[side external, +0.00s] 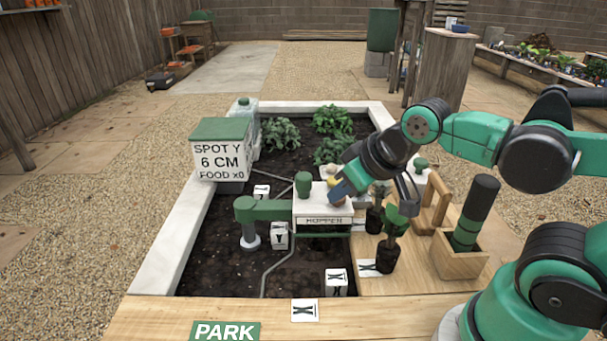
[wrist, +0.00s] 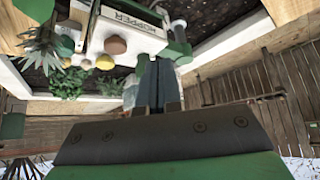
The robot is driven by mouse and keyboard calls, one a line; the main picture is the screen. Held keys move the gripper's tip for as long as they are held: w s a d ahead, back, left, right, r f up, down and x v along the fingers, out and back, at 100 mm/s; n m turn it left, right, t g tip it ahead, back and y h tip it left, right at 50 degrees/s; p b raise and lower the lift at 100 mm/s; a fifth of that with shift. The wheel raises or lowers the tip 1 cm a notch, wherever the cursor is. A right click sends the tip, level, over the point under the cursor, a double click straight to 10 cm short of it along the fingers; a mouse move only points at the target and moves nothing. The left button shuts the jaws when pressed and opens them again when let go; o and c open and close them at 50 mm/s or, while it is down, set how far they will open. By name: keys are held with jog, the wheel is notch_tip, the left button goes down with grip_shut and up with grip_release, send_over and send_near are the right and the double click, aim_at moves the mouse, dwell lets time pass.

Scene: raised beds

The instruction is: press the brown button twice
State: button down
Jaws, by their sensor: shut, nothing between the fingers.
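The white hopper box (side external: 323,205) stands over the dark soil bed, with round buttons on its top. In the wrist view, where the box looks upside down, the brown button (wrist: 115,45) sits near the "HOPPER" label. My gripper (side external: 339,196) is shut and empty, its blue-grey fingers pointing down at the right part of the hopper top. In the wrist view the fingers (wrist: 152,72) show close to the right of the brown button. I cannot tell whether they touch it. In the side view the fingers seem to hide the brown button.
A yellow button (wrist: 105,62) sits beside the brown one. A green knob (side external: 303,184) rises at the hopper's left, joined to a green arm (side external: 262,209). Potted plants (side external: 388,253) and a wooden box (side external: 460,257) stand right. The sign (side external: 221,150) reads "SPOT Y 6 CM FOOD x0".

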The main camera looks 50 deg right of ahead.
jog(key=w+d+r+m+t+h, duration=0.1)
jog(key=w+d+r+m, duration=0.3)
jog(key=m, duration=0.7)
jog(key=shift+w+d+r+t, duration=0.15)
jog(key=shift+d+r+t, duration=0.25)
jog(key=shift+d+r, duration=0.5)
jog(key=shift+f, duration=0.15)
jog(key=shift+f, duration=4.35)
jog(key=shift+f, duration=0.15)
jog(key=shift+f, duration=0.3)
